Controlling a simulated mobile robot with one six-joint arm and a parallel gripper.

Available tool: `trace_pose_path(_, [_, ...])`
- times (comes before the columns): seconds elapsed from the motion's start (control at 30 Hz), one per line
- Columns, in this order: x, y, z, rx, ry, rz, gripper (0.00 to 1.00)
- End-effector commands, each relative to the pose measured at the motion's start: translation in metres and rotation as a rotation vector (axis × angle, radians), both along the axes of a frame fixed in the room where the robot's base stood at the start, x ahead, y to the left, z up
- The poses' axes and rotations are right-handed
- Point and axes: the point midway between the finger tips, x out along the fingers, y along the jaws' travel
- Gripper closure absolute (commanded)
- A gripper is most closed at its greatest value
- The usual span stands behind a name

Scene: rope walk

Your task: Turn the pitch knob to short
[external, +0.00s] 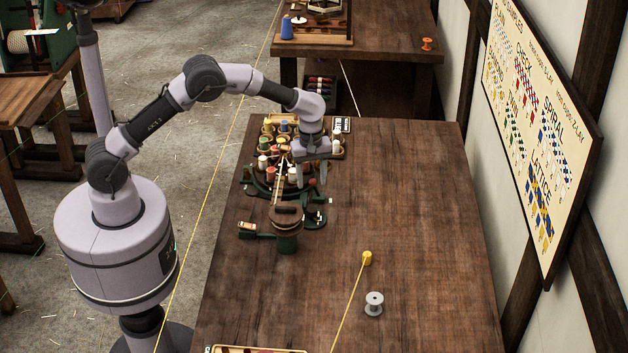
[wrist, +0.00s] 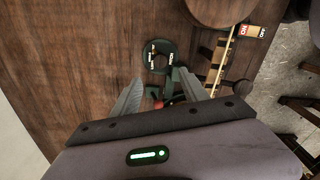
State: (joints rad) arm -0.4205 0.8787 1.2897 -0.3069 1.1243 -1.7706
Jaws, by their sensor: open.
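A dark green round dial (wrist: 148,58) with small pale labels lies on the wooden table in the wrist view, just beyond my fingertips. It looks like the pitch dial. In the external view a small green dial plate (external: 316,221) sits at the right of the braiding machine (external: 262,190). My gripper (external: 314,178) is above the machine's right side with its fingers pointing down. In the wrist view my gripper (wrist: 160,82) is open, with nothing held between its fingers. It is apart from the dial.
A brown take-up reel (external: 286,211) and an on/off switch (external: 247,228) stand at the machine's front. Several bobbins crowd around the machine. A yellow spool (external: 367,258) and a grey spool (external: 374,304) stand on the table (external: 420,200). The table's right side is clear.

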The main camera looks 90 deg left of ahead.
Motion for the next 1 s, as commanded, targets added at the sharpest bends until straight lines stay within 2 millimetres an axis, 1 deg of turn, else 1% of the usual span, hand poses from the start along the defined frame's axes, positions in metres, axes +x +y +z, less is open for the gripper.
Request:
trace_pose_path(0.03, [0.0, 0.0, 0.018, 0.001, -0.003, 0.0, 0.48])
trace_pose_path(0.2, [0.0, 0.0, 0.066, 0.001, -0.003, 0.0, 0.48])
trace_pose_path(0.23, [-0.001, -0.004, 0.07, 0.006, -0.008, -0.025, 0.48])
trace_pose_path(0.37, [-0.012, -0.027, 0.091, 0.042, -0.036, -0.219, 0.48])
trace_pose_path(0.5, [-0.03, -0.052, 0.116, 0.086, -0.063, -0.431, 0.48])
trace_pose_path(0.63, [-0.051, -0.075, 0.135, 0.133, -0.085, -0.628, 0.48])
trace_pose_path(0.8, [-0.08, -0.1, 0.151, 0.189, -0.102, -0.851, 0.48])
trace_pose_path(0.9, [-0.092, -0.109, 0.156, 0.213, -0.108, -0.94, 0.48])
trace_pose_path(1.0, [-0.099, -0.113, 0.158, 0.227, -0.11, -0.989, 0.48])
